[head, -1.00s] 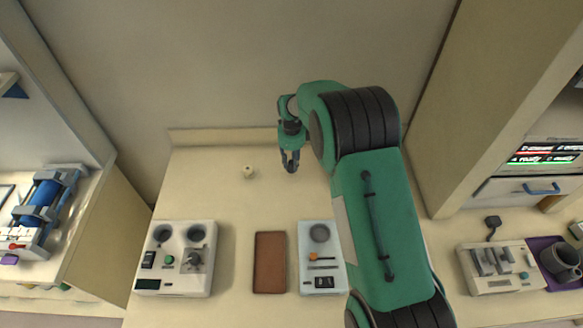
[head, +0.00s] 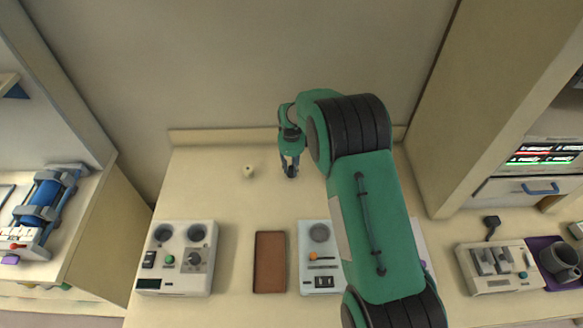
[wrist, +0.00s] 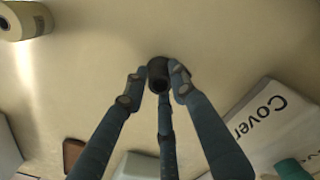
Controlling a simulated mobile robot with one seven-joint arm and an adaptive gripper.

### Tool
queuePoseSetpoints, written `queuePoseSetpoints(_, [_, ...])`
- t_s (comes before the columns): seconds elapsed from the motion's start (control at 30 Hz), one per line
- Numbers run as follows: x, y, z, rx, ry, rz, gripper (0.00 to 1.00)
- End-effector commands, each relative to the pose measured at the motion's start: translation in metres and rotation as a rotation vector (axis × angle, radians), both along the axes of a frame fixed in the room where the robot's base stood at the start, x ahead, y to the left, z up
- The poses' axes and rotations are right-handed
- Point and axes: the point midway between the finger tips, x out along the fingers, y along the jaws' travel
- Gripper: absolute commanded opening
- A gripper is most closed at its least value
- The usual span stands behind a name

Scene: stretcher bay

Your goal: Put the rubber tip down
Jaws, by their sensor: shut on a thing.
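The rubber tip (wrist: 158,72) is a short dark hollow cylinder, seen in the wrist view between the ends of my gripper's blue fingers. My gripper (head: 290,172) is shut on it over the back part of the cream worktop (head: 220,195). In the head view the tip is a small dark spot at the fingertips. I cannot tell whether the tip touches the worktop.
A small cream roll (head: 249,171) stands left of my gripper and shows in the wrist view (wrist: 28,20). Toward the front are a two-well device (head: 178,258), a brown flat pad (head: 270,262) and a grey control box (head: 321,272).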

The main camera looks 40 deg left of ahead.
Motion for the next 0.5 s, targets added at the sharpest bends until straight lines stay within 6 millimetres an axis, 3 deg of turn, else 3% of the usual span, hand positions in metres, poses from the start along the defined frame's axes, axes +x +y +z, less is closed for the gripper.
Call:
queuePoseSetpoints(0.27, [0.0000,0.0000,-0.0019,0.000,0.000,0.000,0.04])
queuePoseSetpoints(0.3, [0.0000,0.0000,-0.0025,0.000,0.000,0.000,0.28])
queuePoseSetpoints(0.37, [0.0000,0.0000,-0.0020,0.000,0.000,0.000,0.40])
queuePoseSetpoints(0.4, [0.0000,0.0000,-0.0019,0.000,0.000,0.000,0.45])
queuePoseSetpoints(0.5, [0.0000,0.0000,-0.0018,0.000,0.000,0.000,0.45])
